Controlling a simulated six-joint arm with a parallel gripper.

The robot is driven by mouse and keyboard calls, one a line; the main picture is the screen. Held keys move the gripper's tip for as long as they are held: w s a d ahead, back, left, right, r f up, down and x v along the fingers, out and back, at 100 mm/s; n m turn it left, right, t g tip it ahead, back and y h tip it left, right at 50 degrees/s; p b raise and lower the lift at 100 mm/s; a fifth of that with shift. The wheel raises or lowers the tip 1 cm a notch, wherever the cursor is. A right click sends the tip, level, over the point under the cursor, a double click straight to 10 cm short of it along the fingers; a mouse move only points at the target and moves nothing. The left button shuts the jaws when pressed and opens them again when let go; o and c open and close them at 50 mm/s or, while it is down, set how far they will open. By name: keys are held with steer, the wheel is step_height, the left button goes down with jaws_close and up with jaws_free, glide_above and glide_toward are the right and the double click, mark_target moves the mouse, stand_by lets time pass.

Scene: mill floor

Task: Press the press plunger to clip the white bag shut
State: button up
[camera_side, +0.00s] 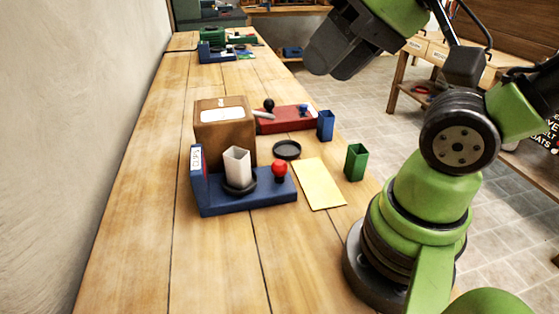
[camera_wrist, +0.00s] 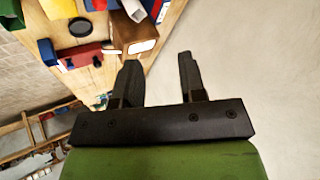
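The white bag (camera_side: 237,166) stands upright in a dark round holder on the blue press base (camera_side: 248,197). A red ball knob (camera_side: 279,168), seemingly the press plunger, stands on the same base to the bag's right. The upright blue plate at the left is labelled CLIPS (camera_side: 197,160). In the wrist view the red knob (camera_wrist: 98,4) and the white bag (camera_wrist: 133,9) are cut by the top edge. My gripper (camera_wrist: 158,62) has its two fingers apart with nothing between them. It is high up, well away from the press; its fingertips are not clear in the side view.
A brown box (camera_side: 225,134) stands right behind the press. Behind it are a red device with a black knob (camera_side: 286,121) and a blue cup (camera_side: 326,125). A black dish (camera_side: 287,149), yellow mat (camera_side: 319,184) and green cup (camera_side: 356,162) lie right. The front bench is clear.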

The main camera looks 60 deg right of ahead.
jaws_close()
stand_by(1.5)
